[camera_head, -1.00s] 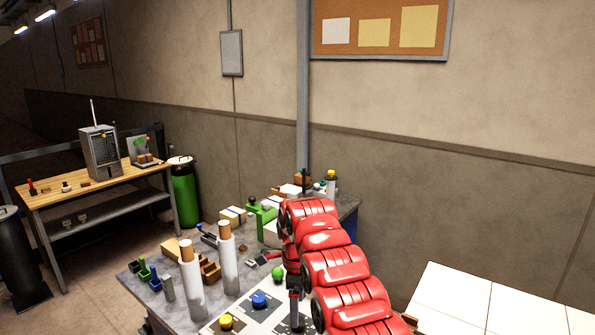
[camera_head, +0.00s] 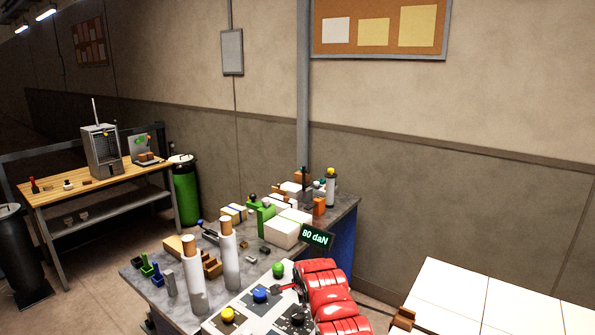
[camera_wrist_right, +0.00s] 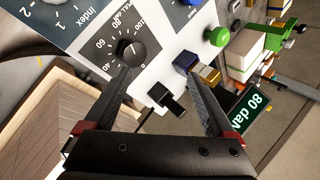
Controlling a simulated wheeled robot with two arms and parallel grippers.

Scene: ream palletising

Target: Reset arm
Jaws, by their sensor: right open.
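My right arm (camera_head: 328,298), with red segments, comes in from the bottom of the head view. My right gripper (camera_wrist_right: 165,80) shows in the right wrist view with its dark fingers apart and nothing held between them. It is over a white control panel (camera_head: 240,312). A black dial knob (camera_wrist_right: 130,50) on a numbered scale is by the left fingertip; I cannot tell whether they touch. A black switch (camera_wrist_right: 168,97) shows between the fingers. A green display (camera_head: 317,237) reads 80 daN. My left gripper is not in view.
The grey bench (camera_head: 340,212) carries two white rolls (camera_head: 229,262), a white block (camera_head: 287,230), green parts and small items. The panel has yellow (camera_head: 228,314), blue (camera_head: 260,294) and green (camera_head: 278,269) buttons. A white-topped surface (camera_head: 470,295) stands at right.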

